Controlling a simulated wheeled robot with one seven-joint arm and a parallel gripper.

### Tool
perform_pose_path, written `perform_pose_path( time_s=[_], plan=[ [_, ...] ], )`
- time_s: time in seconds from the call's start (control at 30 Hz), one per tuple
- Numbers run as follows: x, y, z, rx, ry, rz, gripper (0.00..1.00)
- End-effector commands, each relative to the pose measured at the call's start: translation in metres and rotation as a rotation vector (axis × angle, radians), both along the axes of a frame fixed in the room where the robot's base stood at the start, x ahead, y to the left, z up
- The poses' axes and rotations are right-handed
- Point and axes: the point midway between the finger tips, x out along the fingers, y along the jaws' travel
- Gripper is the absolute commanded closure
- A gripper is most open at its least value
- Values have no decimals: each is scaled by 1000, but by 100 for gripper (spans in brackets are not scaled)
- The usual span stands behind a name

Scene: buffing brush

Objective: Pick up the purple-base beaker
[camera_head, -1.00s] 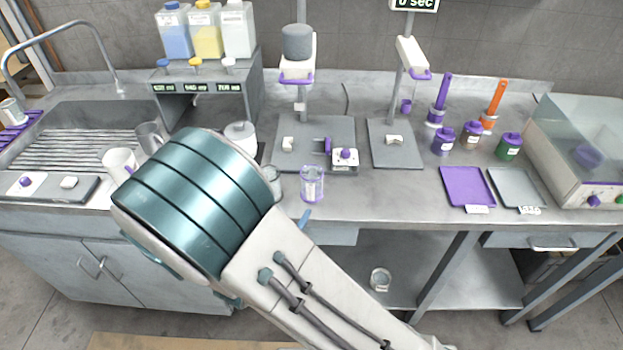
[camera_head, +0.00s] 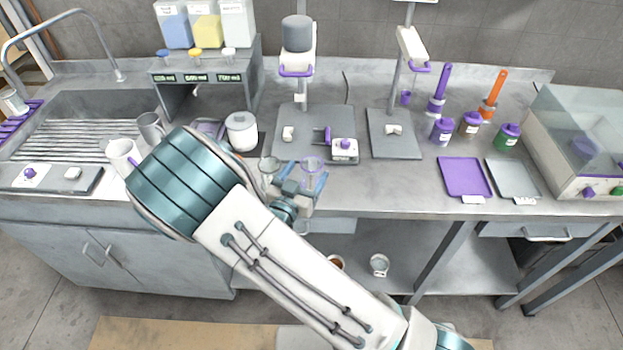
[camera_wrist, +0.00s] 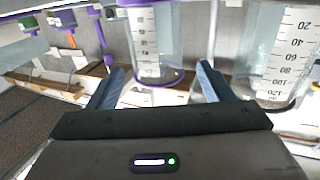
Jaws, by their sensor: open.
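The purple-base beaker (camera_head: 312,171) stands at the front of the bench, a clear vessel with a purple rim. In the wrist view the beaker (camera_wrist: 154,45) shows a white measuring scale and a purple base ring. My gripper (camera_head: 308,186) is at it, over the front edge of the bench. In the wrist view the two blue fingers of my gripper (camera_wrist: 160,82) are apart, one on each side of the beaker's lower part, with gaps visible. A second clear beaker (camera_wrist: 278,55) with a scale stands beside it, outside the fingers; it also shows in the head view (camera_head: 269,170).
A stand with a grey plate (camera_head: 300,120) is behind the beakers. A white pot (camera_head: 241,131) and mugs (camera_head: 122,155) are to the left near the sink. A purple tray (camera_head: 465,178) lies to the right, with bare bench between.

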Motion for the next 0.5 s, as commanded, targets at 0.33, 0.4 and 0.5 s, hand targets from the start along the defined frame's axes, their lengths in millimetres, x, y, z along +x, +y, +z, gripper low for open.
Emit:
perform_pose_path(
  time_s=[0.33, 0.4, 0.5],
  plan=[
    [32, -16, -3, 0, 0, -2, 26],
    [33, -16, -4, 0, 0, -1, 26],
    [32, -16, -4, 0, 0, -1, 26]
  ],
)
